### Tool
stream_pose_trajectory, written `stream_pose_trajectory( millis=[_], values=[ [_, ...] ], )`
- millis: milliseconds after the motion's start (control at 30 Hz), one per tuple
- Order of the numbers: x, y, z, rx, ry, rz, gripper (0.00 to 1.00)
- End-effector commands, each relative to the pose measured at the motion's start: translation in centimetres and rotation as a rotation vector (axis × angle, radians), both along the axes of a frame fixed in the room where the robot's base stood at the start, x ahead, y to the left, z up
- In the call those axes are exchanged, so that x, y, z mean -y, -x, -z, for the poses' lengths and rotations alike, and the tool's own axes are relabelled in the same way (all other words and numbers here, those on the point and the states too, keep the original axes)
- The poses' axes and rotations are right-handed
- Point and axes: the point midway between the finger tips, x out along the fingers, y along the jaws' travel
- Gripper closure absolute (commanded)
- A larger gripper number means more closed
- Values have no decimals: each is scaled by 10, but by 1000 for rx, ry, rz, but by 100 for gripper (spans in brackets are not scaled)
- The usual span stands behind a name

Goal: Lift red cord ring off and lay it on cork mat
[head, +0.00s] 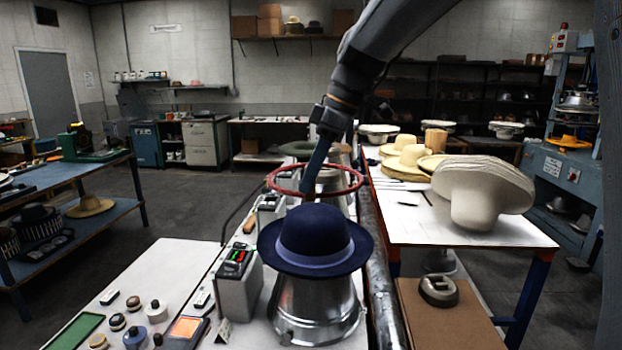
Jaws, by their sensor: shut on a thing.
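The red cord ring (345,190) is level in the air, just behind and above the navy hat in the picture. My gripper (308,192) reaches down at the ring and is shut on it; the fingertips are small and dark, so the exact contact is unclear. The navy hat (314,238) with a lighter blue band sits on a silver metal form (315,300). A flat brown surface (470,325) at the lower right may be the cork mat; I cannot tell for sure.
A grey metal object (438,291) stands on the brown surface. A dark pipe (383,290) runs between the bench and the right table (405,225), which holds pale hats and a large cream felt form (483,190). A grey box (238,285) stands left of the navy hat.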

Motion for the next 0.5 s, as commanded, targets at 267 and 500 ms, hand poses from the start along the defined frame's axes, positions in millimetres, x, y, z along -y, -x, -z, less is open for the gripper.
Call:
stream_pose_trajectory(
  millis=[267,500],
  values=[
    [0,0,-17,2,0,0,100],
    [0,0,-30,0,0,0,100]
  ],
)
